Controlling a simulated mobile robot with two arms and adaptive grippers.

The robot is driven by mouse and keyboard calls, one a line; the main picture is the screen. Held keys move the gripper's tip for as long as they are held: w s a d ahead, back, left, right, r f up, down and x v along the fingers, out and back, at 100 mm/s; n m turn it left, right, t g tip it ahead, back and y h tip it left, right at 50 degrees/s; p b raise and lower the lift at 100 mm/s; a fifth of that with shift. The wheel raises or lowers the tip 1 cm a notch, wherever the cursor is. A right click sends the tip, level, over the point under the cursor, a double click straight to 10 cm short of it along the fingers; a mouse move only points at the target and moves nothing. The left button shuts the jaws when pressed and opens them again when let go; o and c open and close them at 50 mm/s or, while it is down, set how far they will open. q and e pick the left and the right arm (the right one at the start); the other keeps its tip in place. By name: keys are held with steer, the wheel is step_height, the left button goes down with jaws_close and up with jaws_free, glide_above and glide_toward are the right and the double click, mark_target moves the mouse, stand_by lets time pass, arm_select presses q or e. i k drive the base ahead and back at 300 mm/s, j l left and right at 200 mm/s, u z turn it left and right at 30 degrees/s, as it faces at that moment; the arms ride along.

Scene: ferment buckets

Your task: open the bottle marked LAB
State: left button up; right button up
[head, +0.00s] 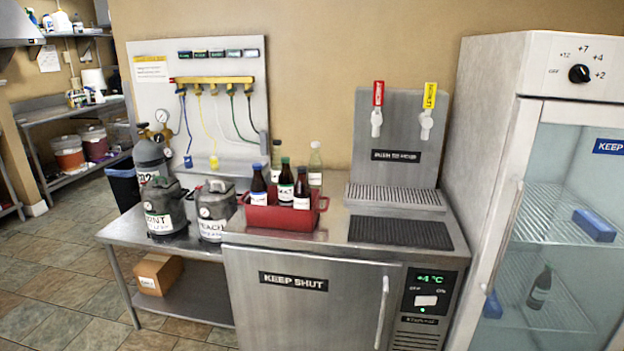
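Several bottles stand upright in and around a red crate (262,217) on the steel counter. Another dark bottle (540,288) stands inside the glass-door fridge. Their labels are too small to read, so I cannot tell which is marked LAB. Neither gripper is in view.
Two grey lidded containers (165,209) (215,211) stand left of the crate. A tap tower (397,140) with a drip tray (396,196) and black mat (401,232) is to the right. The fridge (540,190) and the KEEP SHUT cabinet (300,305) are closed. Floor shows at the left.

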mark_target(276, 165)
steer(key=i, duration=0.2)
steer(key=i+j+z, duration=0.15)
steer(key=i+j, duration=0.35)
steer(key=i+j+z, duration=0.15)
steer(key=i+j, duration=0.35)
steer(key=i+j+z, duration=0.15)
steer(key=i+j, duration=0.3)
steer(key=j, duration=0.25)
